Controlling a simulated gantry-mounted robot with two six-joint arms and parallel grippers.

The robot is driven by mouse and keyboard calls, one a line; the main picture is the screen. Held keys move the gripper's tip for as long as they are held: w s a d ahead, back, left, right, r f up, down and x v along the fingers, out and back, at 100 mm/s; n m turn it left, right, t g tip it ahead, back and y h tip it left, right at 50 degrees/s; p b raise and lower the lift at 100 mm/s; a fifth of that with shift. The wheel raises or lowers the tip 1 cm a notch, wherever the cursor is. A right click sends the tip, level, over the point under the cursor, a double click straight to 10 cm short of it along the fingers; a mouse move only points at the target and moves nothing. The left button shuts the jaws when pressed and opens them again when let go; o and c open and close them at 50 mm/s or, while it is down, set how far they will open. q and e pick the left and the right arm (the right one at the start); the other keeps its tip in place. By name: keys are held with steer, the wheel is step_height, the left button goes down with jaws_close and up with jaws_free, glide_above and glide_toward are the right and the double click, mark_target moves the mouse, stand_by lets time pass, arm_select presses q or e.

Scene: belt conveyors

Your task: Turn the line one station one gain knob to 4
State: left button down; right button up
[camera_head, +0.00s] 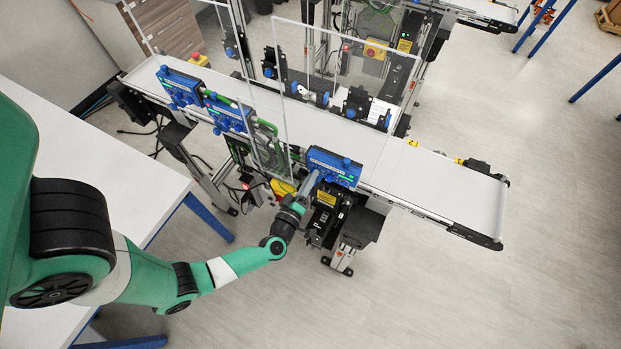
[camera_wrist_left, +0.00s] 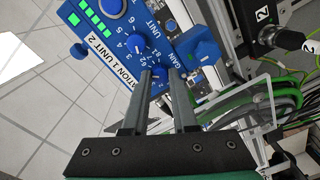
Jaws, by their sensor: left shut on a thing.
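A blue control box (camera_head: 335,166) sits at the near side of the white belt. In the left wrist view its blue panel (camera_wrist_left: 178,42) carries a white label ending "ATION 1 UNIT 2", the word GAIN and printed numbers. My left gripper (camera_head: 312,178) reaches the box's left part. In the left wrist view my left gripper (camera_wrist_left: 162,74) has its fingertips on either side of a small blue knob (camera_wrist_left: 160,73), shut on it. Another blue knob (camera_wrist_left: 136,43) with a white mark sits just up-left, beside numbers. The gripped knob's pointer is too hidden to read. My right gripper is not in view.
Clear upright panels (camera_head: 283,100) stand over the belt (camera_head: 430,178), left of the box. Two more blue boxes (camera_head: 180,87) (camera_head: 228,116) stand farther left. Green cables (camera_wrist_left: 260,112) and a black device (camera_wrist_left: 265,28) lie right of the fingers.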

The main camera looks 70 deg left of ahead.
arm_select(q)
steer(key=c, duration=0.7)
jaws_free()
steer(key=p+v, duration=0.1)
steer(key=v, duration=1)
steer(key=shift+s+d, duration=0.15)
steer(key=shift+s, duration=0.1)
